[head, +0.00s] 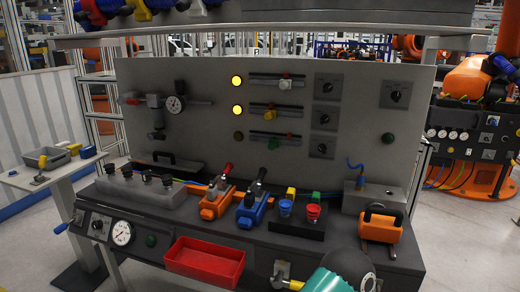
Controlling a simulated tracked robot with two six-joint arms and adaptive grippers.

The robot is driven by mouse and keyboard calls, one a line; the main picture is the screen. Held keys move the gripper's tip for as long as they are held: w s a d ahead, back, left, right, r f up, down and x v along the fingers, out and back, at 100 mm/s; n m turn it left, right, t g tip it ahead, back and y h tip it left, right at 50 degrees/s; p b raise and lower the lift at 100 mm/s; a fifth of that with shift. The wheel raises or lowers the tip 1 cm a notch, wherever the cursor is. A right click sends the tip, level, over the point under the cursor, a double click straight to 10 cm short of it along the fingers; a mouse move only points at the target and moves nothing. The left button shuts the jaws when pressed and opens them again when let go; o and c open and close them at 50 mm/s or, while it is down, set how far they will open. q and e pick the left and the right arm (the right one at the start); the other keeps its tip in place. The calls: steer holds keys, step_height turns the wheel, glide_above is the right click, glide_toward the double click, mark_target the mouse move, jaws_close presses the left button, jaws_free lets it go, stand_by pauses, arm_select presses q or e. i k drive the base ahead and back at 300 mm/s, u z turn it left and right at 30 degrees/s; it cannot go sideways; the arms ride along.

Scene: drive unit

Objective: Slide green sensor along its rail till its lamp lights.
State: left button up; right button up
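The green sensor (271,143) sits on the lowest of three horizontal rails on the grey upright panel, left of the middle of its rail (292,139). The lamp (238,136) left of this rail is dim. Above it, a yellow sensor (270,113) and a pale sensor (285,85) sit on the other two rails, and their lamps (238,110) (237,81) glow yellow. Neither of my grippers can be made out in the head view, and nothing touches the green sensor.
Below the panel, the bench holds orange (213,205) and blue (251,210) lever units, red and blue buttons, and a red tray (204,260) at the front. A teal cylinder (325,281) with a dark rounded part crosses the bottom right. Space directly before the rails is clear.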

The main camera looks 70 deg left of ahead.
mark_target(274, 142)
steer(key=u, duration=0.5)
steer(key=i, duration=0.15)
steer(key=u, duration=1.25)
steer(key=i, duration=0.85)
steer(key=z, duration=0.2)
steer(key=k, duration=0.75)
steer(key=u, duration=0.25)
steer(key=i, duration=0.75)
steer(key=z, duration=0.1)
